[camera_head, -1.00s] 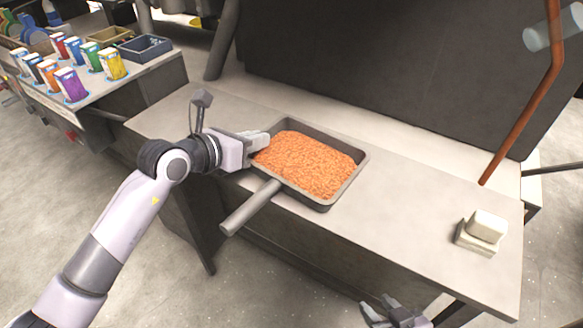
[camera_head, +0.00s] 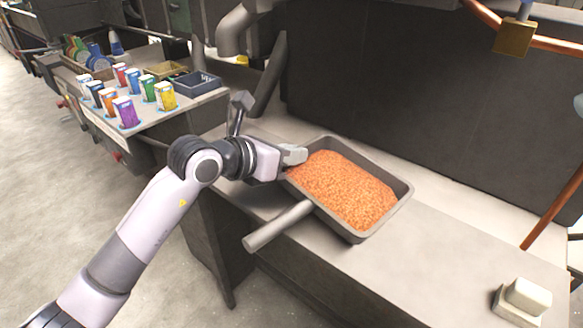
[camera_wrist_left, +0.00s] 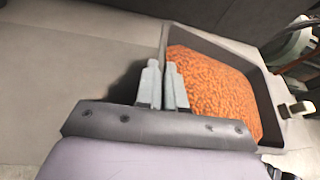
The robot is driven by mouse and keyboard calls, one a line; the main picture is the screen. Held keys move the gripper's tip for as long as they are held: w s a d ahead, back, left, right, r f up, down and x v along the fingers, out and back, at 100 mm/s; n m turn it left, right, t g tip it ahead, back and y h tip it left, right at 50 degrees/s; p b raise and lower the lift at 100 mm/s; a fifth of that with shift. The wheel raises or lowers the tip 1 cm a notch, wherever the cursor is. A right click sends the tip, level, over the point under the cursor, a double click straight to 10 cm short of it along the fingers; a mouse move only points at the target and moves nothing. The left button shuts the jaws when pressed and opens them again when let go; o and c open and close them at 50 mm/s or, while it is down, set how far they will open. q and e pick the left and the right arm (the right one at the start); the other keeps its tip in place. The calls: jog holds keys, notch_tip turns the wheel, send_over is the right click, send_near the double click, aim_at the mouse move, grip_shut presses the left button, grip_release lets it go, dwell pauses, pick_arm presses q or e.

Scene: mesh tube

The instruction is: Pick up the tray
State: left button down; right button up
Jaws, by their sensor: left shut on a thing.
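The tray (camera_head: 400,197) is a dark grey rectangular pan with raised walls, filled with orange granules (camera_head: 343,188). It is at the worktable, and a thick grey cylindrical handle (camera_head: 277,227) sticks out toward the front left. My left gripper (camera_head: 293,155) is shut on the tray's left wall near the back left corner. In the left wrist view, its fingers (camera_wrist_left: 163,88) are close together across the wall of the tray (camera_wrist_left: 215,45). I cannot tell whether the tray's bottom is off the table. My right gripper does not show clearly in the current views.
Stacked pale blocks (camera_head: 523,300) lie on the table (camera_head: 440,255) at the right. A side bench at the left holds several coloured packets (camera_head: 125,111) and a blue-grey bin (camera_head: 197,83). A dark panel (camera_head: 400,95) stands behind the tray. A copper pipe (camera_head: 555,205) slants at the right.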

pick_arm(q)
notch_tip(320, 180, up, 13)
dwell(0.8)
jog(key=shift+r, duration=0.1)
